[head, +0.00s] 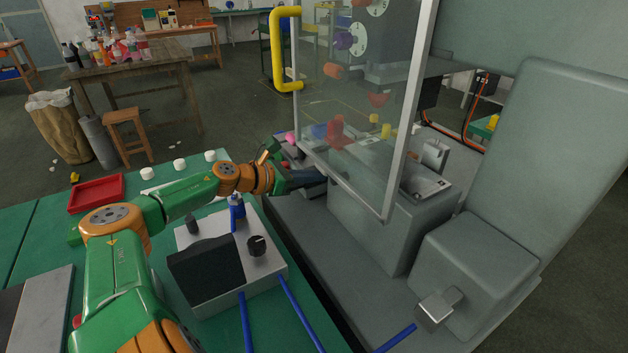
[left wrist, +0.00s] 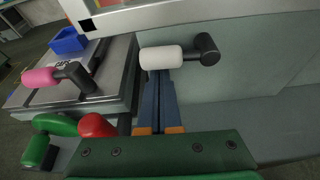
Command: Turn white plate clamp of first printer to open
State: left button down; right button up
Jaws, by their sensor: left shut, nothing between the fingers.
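The white plate clamp (left wrist: 160,57) is a white cylindrical grip joined to a dark pivot (left wrist: 208,48) in the left wrist view. It lies sideways in front of the grey printer body. My left gripper (left wrist: 164,84) is shut and empty, with its blue fingers pointing at the white grip. The tips are right at its lower edge; I cannot tell whether they touch. In the head view, the left gripper (head: 308,180) reaches in beside the grey printer (head: 365,225), low by the clear guard's frame. I cannot make out the white clamp there. My right gripper is not in view.
A pink-handled clamp (left wrist: 42,77) sits on a metal plate at left, with red and green knobs below. The clear guard (head: 350,120) with a yellow handle (head: 275,50) stands close to the arm. A control box (head: 262,272) sits on the green table under my forearm.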

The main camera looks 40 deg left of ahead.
aim_at(318, 164)
pick_arm(q)
jog(key=shift+a+r+m+y+p, duration=0.1)
jog(key=shift+r+m+y+p, duration=0.2)
jog(key=shift+r+m+p, duration=0.3)
dwell(0.4)
notch_tip(318, 164, up, 2)
jog(key=m+y+p, duration=0.1)
jog(key=m+p, duration=0.1)
jog(key=p, duration=0.1)
jog(key=shift+t+p, duration=0.3)
jog(key=shift+p, duration=0.1)
jog(key=shift+s+d+r+m+t+y+p, duration=0.1)
jog(key=shift+d+r+m+t+y+p, duration=0.25)
jog(key=shift+m, duration=0.5)
jog(key=shift+s+d+r+m+t+y+p, duration=0.1)
jog(key=shift+r+m+t+y+p, duration=0.25)
jog(key=shift+m, duration=0.55)
jog(key=shift+d+r+m+t+y+p, duration=0.25)
jog(key=shift+r+m+y, duration=0.2)
jog(key=shift+m, duration=0.4)
